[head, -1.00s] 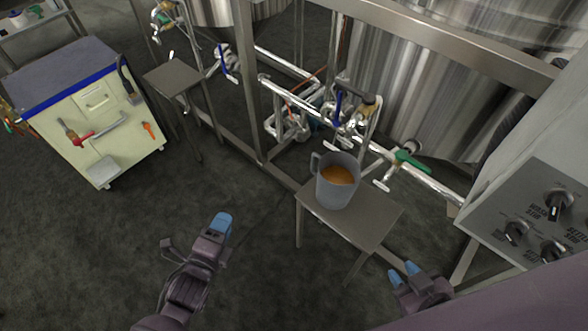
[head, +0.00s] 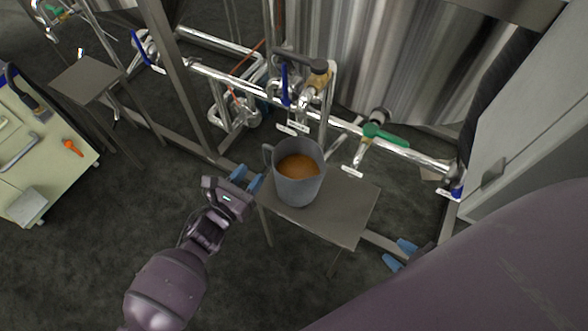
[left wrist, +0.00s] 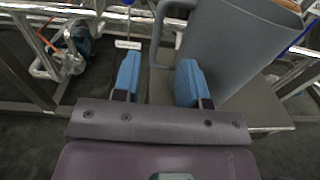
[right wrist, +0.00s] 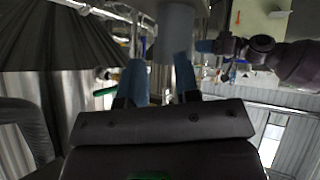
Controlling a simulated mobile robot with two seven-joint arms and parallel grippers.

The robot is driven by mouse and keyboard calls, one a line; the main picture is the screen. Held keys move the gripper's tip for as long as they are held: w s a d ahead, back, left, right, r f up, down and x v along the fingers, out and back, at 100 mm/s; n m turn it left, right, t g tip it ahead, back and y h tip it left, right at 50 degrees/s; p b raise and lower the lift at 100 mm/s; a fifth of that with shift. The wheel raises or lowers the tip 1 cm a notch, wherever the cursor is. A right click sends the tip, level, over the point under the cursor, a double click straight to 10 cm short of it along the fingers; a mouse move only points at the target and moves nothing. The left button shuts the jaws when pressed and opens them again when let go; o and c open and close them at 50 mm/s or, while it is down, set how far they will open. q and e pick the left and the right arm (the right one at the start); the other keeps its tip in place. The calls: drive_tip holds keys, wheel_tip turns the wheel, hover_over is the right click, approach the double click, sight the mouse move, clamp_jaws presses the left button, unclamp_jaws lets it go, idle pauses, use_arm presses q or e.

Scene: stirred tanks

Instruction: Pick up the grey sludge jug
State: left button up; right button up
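The grey sludge jug (head: 299,180), holding orange-brown liquid, stands upright on a small metal stand (head: 345,210) in the head view. Its handle is on its left side. My left gripper (head: 246,179) is open just left of the jug, close to the handle. In the left wrist view the jug (left wrist: 235,45) fills the upper right, and its handle (left wrist: 163,35) lies ahead of the gap between the open blue fingers (left wrist: 158,80). My right gripper (head: 399,254) is open and empty, low and right of the stand. It also shows open in the right wrist view (right wrist: 160,80).
Pipes and valves, one with a green handle (head: 385,134), run behind the stand. A steel tank (head: 400,60) stands beyond them. A grey control cabinet (head: 540,130) is at the right. A second small stand (head: 87,80) and a pale tool cart (head: 40,165) are at the left.

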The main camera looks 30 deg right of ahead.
sight(265, 157)
use_arm(q)
drive_tip(key=shift+x, duration=1.35)
drive_tip(key=b+x, duration=0.2)
drive_tip(key=x, duration=0.1)
drive_tip(key=shift+w+d+f, duration=0.2)
drive_tip(key=shift+w, duration=0.1)
drive_tip(key=shift+w+d+r, duration=0.15)
drive_tip(key=shift+w+d, duration=0.25)
drive_tip(key=shift+d, duration=0.1)
clamp_jaws()
drive_tip(key=shift+r, duration=0.2)
